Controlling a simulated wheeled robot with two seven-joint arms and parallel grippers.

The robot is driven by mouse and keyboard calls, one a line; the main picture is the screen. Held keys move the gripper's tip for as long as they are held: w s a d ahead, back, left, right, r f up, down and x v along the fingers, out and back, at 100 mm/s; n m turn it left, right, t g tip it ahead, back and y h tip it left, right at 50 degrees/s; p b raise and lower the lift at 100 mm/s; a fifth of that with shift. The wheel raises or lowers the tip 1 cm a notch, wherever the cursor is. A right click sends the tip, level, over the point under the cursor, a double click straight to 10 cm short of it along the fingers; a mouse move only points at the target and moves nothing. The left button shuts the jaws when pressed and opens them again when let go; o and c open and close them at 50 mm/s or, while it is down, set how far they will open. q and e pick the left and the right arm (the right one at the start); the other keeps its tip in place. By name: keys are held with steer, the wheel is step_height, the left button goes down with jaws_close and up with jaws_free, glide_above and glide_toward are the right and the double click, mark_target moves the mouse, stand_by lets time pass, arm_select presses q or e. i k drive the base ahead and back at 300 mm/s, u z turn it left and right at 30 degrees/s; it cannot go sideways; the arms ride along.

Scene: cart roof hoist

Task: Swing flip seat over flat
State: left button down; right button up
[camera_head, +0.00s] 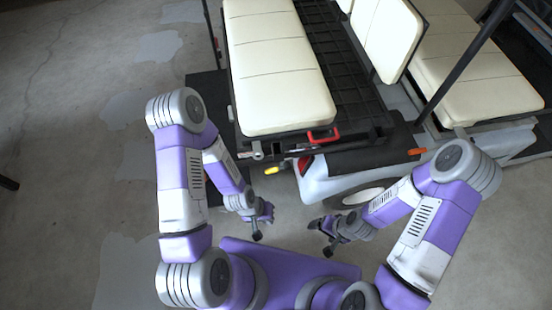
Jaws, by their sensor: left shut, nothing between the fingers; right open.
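A long cream seat cushion (278,70) lies at the back of the cart, beside a black slatted deck (345,75); it looks like the flip seat and appears about level. A red handle (323,136) shows at its near end. A cream backrest (388,35) stands tilted between it and another cream seat (470,70). My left gripper (261,229) is shut and empty, below and left of the red handle, apart from the cart. My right gripper (321,237) is open and empty, near the cart's wheel. Neither gripper touches the seat.
A black post (460,70) slants up at the right. The grey body panel (345,183) is close to my arms. Concrete floor (70,120) is open at left.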

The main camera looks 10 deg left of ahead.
mark_target(281, 90)
steer(key=u, duration=1.3)
steer(key=k, duration=0.65)
steer(key=z, duration=1.1)
steer(key=i, duration=0.5)
